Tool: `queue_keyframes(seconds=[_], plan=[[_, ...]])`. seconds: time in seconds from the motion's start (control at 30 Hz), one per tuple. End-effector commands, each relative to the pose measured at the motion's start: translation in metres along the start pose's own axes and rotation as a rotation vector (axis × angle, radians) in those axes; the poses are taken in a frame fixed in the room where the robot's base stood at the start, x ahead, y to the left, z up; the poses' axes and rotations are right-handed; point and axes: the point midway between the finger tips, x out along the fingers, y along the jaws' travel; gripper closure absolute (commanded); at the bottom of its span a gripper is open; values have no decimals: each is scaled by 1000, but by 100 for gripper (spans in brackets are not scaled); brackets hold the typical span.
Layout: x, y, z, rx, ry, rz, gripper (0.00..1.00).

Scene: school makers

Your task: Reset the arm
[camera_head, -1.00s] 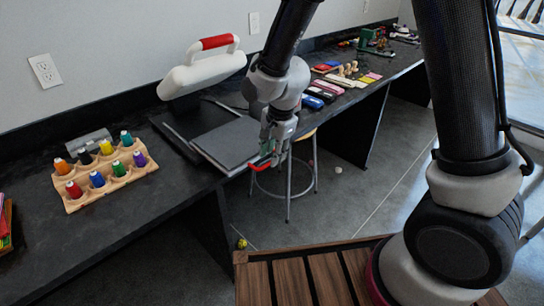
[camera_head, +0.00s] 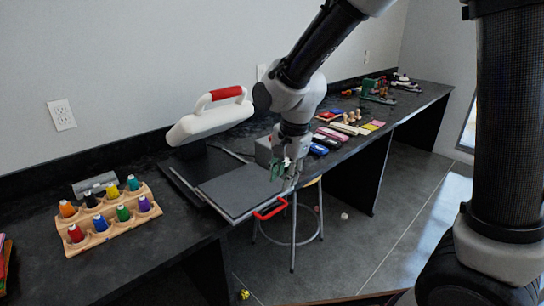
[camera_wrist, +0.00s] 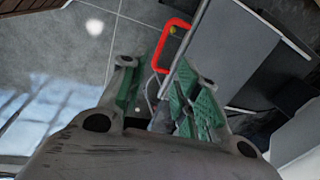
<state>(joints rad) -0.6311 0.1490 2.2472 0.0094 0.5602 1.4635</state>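My gripper (camera_head: 286,178) hangs fingers-down over the front edge of the counter, beside the right edge of the heat press's grey lower plate (camera_head: 240,190). In the wrist view its green-padded fingers (camera_wrist: 165,88) stand apart with nothing held between them. A red handle (camera_head: 270,209) sticks out at the front of the press, just below and left of the fingertips. In the wrist view the red handle (camera_wrist: 172,46) lies beyond the fingertips, apart from them. The white press top (camera_head: 210,124) with its red grip is swung up to the left.
A wooden rack (camera_head: 108,222) of several coloured bottles stands at the left of the black counter (camera_head: 150,262). Colourful small items (camera_head: 350,128) lie farther right along it. A stool (camera_head: 293,232) stands under the counter edge. Open grey floor (camera_head: 370,235) lies to the right.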

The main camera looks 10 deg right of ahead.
Motion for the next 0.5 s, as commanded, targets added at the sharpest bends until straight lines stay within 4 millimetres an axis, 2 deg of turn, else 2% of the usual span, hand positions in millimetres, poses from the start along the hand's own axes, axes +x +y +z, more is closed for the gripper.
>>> queue_keyframes(seconds=[0.1,0.2,0.27,0.37,0.5], plan=[[1,11,1,-191,-8,42,68],[2,36,4,-424,-36,112,68],[-6,52,4,-568,-55,136,68],[-31,83,-8,-777,-78,150,68],[-78,137,-32,-998,-82,133,68]])
